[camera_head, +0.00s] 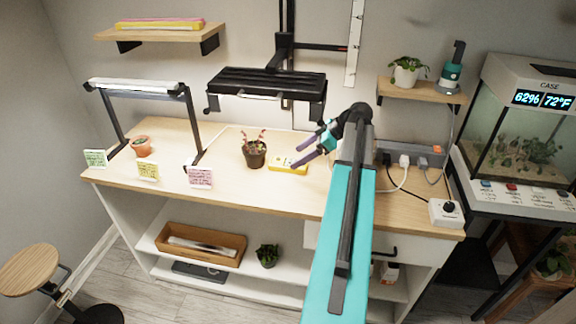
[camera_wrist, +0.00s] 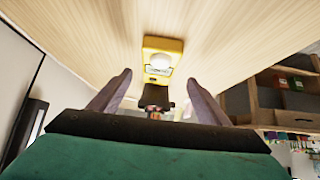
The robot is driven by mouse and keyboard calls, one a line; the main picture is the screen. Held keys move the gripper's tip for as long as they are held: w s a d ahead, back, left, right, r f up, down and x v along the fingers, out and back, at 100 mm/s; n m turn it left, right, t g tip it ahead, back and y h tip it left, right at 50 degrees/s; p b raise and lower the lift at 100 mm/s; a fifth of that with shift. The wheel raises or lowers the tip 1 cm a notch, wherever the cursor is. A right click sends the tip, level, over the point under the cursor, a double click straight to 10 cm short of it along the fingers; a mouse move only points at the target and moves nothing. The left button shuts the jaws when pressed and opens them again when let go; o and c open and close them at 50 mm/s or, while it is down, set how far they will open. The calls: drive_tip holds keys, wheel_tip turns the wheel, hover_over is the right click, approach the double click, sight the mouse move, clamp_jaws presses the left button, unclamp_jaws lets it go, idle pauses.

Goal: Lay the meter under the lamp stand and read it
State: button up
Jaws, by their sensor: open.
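The meter (camera_head: 287,164) is a yellow block with a pale face. It lies on the wooden bench, right of a small dark pot with a reddish plant (camera_head: 254,152). It also shows in the wrist view (camera_wrist: 163,45), ahead of the fingers, with a round white dome on it. My gripper (camera_head: 303,149) is open, just right of the meter; the wrist view shows its two purple fingers (camera_wrist: 158,92) apart with nothing clearly between them. The lamp stand (camera_head: 143,88), a white bar on black legs, is at the bench's left. A black lamp panel (camera_head: 268,84) hangs over the middle.
A terracotta pot (camera_head: 141,147) is under the left lamp stand. Cards, including a pink one (camera_head: 200,178), stand along the front edge. A power strip (camera_head: 413,156), cables and a white socket box (camera_head: 446,212) occupy the right end. Bare bench (camera_head: 215,145) lies left of the dark pot.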

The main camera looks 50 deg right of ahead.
sight(288, 162)
drive_tip(key=shift+p+x, duration=0.4)
drive_tip(key=shift+x, duration=2)
drive_tip(key=shift+d, duration=0.15)
drive_tip(key=c, duration=1.3)
drive_tip(key=shift+c, duration=0.2)
drive_tip(key=shift+r, duration=0.15)
